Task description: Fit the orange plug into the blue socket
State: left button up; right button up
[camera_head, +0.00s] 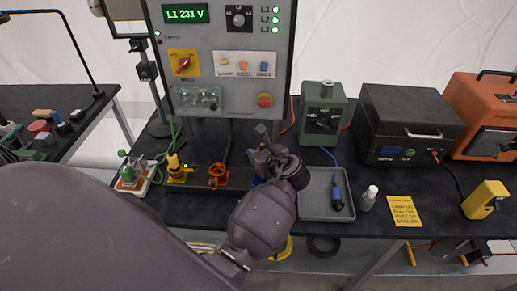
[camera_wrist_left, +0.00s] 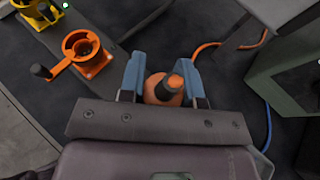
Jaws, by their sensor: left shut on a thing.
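My left gripper (camera_wrist_left: 161,84) is shut on the orange plug (camera_wrist_left: 160,90), which sits between its two blue-grey fingers in the left wrist view. In the head view my left wrist hides the plug and fingertips. A small blue patch (camera_head: 256,181), apparently the blue socket, shows just left of the wrist, at the right of the socket row. The rest of it is hidden, so I cannot tell whether the plug touches it. The orange socket (camera_head: 217,175) is left of it, also in the left wrist view (camera_wrist_left: 82,52). My right gripper is not in view.
A yellow socket (camera_head: 178,170) stands further left on the same dark strip. A control panel (camera_head: 222,85) and green box (camera_head: 321,112) stand behind.

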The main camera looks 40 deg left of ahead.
pick_arm(q)
jog(key=shift+f, duration=0.6)
jog(key=shift+p, duration=0.65)
jog(key=shift+f+b, duration=0.55)
jog(key=shift+f, duration=0.85)
dwell(1.4)
jog(key=o, duration=1)
